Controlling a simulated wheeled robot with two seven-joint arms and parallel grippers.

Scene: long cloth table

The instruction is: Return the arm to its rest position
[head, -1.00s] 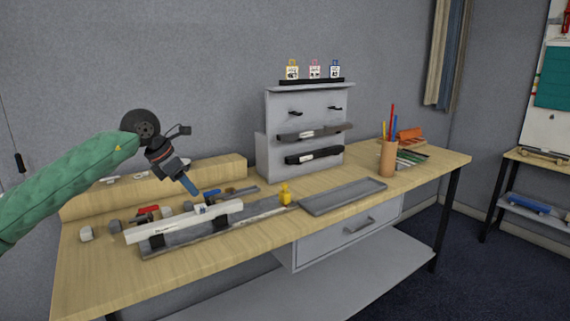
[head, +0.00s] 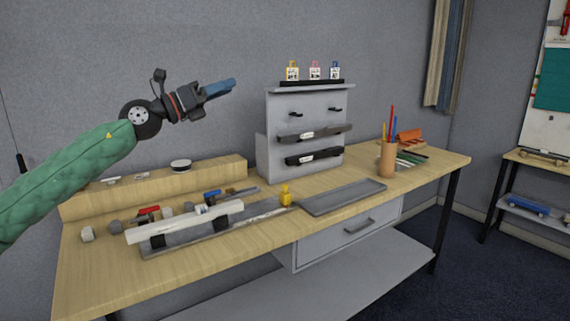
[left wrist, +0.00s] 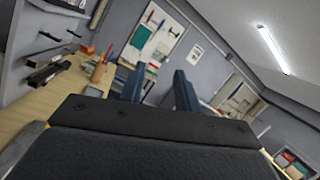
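My left arm comes in from the left in a green sleeve. Its gripper (head: 222,88) is raised above the back left of the table (head: 100,276), in front of the wall, with its blue fingers pointing right. In the left wrist view the two fingers of this gripper (left wrist: 160,78) stand apart with nothing between them, so it is open and empty. It touches nothing. My right gripper is in neither view.
Below the arm are a long white bar (head: 185,221) on a grey holder, a wooden ledge (head: 215,172) and several small parts. A grey rack (head: 283,110), a yellow figure (head: 285,196), a grey tray (head: 340,198) and a pencil cup (head: 387,160) stand farther right.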

